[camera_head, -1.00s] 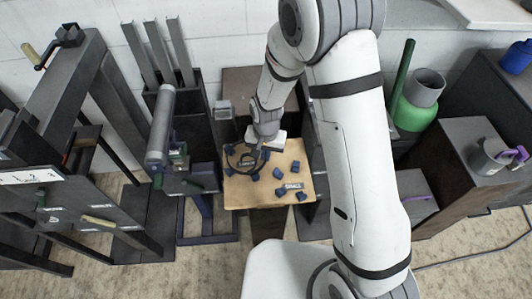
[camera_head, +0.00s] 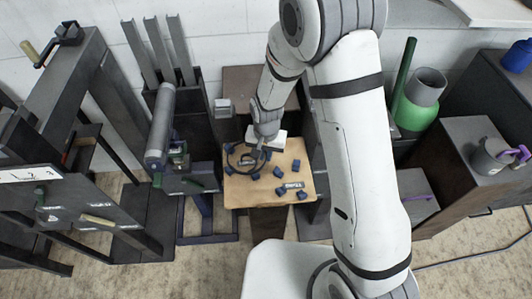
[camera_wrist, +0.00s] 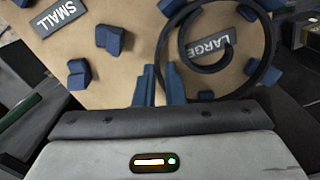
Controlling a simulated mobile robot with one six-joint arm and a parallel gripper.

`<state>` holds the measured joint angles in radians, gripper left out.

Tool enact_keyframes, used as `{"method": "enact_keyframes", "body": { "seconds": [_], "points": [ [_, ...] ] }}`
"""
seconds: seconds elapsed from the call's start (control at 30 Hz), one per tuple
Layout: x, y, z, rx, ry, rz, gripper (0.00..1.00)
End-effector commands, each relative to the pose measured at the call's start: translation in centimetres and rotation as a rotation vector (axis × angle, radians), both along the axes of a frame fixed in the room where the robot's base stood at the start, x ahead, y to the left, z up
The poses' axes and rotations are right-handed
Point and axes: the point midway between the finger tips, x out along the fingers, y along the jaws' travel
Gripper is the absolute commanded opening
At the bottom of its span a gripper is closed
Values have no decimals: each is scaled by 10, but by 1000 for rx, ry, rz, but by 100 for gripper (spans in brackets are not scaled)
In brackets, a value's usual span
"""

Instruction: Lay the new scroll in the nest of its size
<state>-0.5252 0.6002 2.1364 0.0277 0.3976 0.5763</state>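The new scroll (camera_wrist: 272,62), a black spiral ring, is around and above the LARGE label (camera_wrist: 216,42) in the wrist view. It also shows as a dark curl at the left of the wooden board in the head view (camera_head: 231,163). My gripper (camera_wrist: 160,72) has its two blue fingers close together on either side of the scroll's near-left rim, seemingly shut on it. Blue blocks, such as one outside the rim (camera_wrist: 78,74), form nests around the labels. The SMALL label (camera_wrist: 59,14) has no scroll around it. Whether the scroll touches the board is unclear.
The wooden board (camera_head: 262,192) stands between a dark rack with a grey cylinder (camera_head: 160,128) on the left and dark cabinets on the right. A green container (camera_head: 416,105) stands at the right.

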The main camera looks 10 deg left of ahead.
Motion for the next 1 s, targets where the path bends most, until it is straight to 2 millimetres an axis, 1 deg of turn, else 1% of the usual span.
{"method": "enact_keyframes", "body": {
  "seconds": [0.03,0.23,0.43,0.53,0.67,0.9,1.0],
  "points": [
    [0,0,0,0,0,0,14],
    [0,0,0,0,0,-1,29],
    [0,-1,0,0,0,-2,29],
    [1,-1,6,1,-1,-2,29],
    [1,-1,23,3,-4,-2,29],
    [1,-2,62,2,-3,-2,29],
    [1,-2,72,1,-1,-2,29]
  ]
}}
